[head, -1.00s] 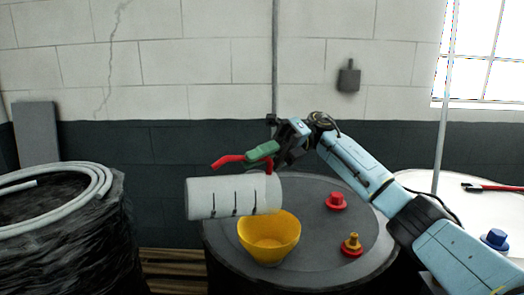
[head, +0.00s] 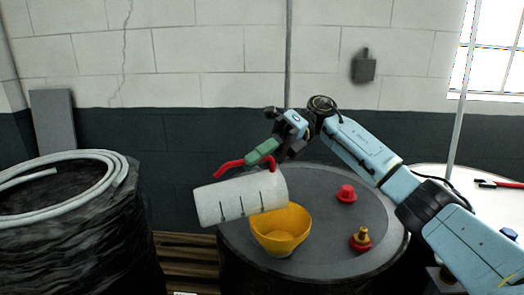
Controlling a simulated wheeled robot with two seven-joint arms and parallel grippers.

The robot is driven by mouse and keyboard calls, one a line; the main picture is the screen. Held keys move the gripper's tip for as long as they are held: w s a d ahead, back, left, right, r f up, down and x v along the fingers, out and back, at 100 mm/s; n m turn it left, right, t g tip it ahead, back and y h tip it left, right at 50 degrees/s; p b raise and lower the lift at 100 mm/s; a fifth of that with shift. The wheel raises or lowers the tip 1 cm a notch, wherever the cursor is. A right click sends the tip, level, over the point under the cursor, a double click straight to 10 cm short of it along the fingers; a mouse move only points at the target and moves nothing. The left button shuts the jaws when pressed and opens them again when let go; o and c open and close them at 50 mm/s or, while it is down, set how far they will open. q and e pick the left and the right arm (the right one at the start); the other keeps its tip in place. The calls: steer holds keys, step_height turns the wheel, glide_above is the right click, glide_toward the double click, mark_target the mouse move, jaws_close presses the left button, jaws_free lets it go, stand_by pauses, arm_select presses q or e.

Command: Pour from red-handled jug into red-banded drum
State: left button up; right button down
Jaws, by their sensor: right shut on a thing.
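My right gripper (head: 262,152) is shut on the red handle (head: 229,166) of the white jug (head: 240,199); a green part shows at the grip. The jug lies nearly on its side with its left end lower, dark marks along its wall. Its right end is above and behind the yellow funnel-like bowl (head: 281,231). No stream is visible, and I cannot see into the jug. The bowl sits on the grey top of a dark drum (head: 330,215); no red band shows on the visible part of the drum. My left gripper is not in view.
A red cap (head: 346,193) and a red-and-yellow cap (head: 360,239) sit on the drum top to the right. A black-wrapped drum with a coiled grey hose (head: 112,170) stands at left. A white-topped drum (head: 440,175) with a red-handled tool (head: 497,184) is at right.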

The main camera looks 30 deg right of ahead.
stand_by(0.3)
steer(key=shift+w+a+r+h+p, duration=0.15)
steer(key=shift+a+h+p, duration=0.5)
steer(key=shift+p, duration=0.35)
steer(key=shift+a+m+h+p, duration=0.3)
steer(key=shift+a+h+p, duration=0.15)
steer(key=shift+a+p, duration=0.1)
steer(key=shift+f, duration=0.2)
steer(key=shift+w+a+r+h+p, duration=0.1)
steer(key=shift+a+r+h+p, duration=0.45)
steer(key=shift+p, duration=0.6)
steer(key=shift+w+a+r+h+p, duration=0.1)
steer(key=shift+a+r+h+p, duration=0.35)
steer(key=shift+p, duration=0.65)
steer(key=shift+f+m, duration=0.2)
steer(key=shift+m, duration=0.1)
steer(key=shift+a, duration=0.1)
